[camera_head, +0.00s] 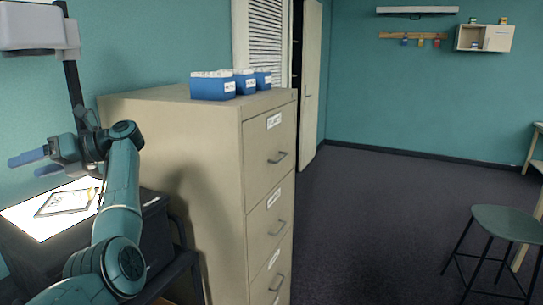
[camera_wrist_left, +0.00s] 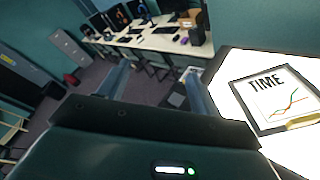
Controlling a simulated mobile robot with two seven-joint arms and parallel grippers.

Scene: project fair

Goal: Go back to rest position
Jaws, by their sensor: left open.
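My left gripper (camera_head: 33,163) is at the left of the head view, raised over a bright lit surface (camera_head: 25,215), with its fingers apart and nothing between them. Its two fingers also show in the left wrist view (camera_wrist_left: 158,88), spread and empty. A framed sheet reading "TIME" with a rising line graph (camera_wrist_left: 276,97) lies on the lit surface to the right of the fingers; it also shows in the head view (camera_head: 66,202), apart from the gripper. My right gripper is in neither view.
A beige filing cabinet (camera_head: 222,150) stands close to the right of my left arm, with several blue boxes (camera_head: 212,87) on top. A green stool (camera_head: 507,222) stands at the far right. The dark floor (camera_head: 375,215) between is clear. A long table (camera_wrist_left: 165,42) with screens shows behind.

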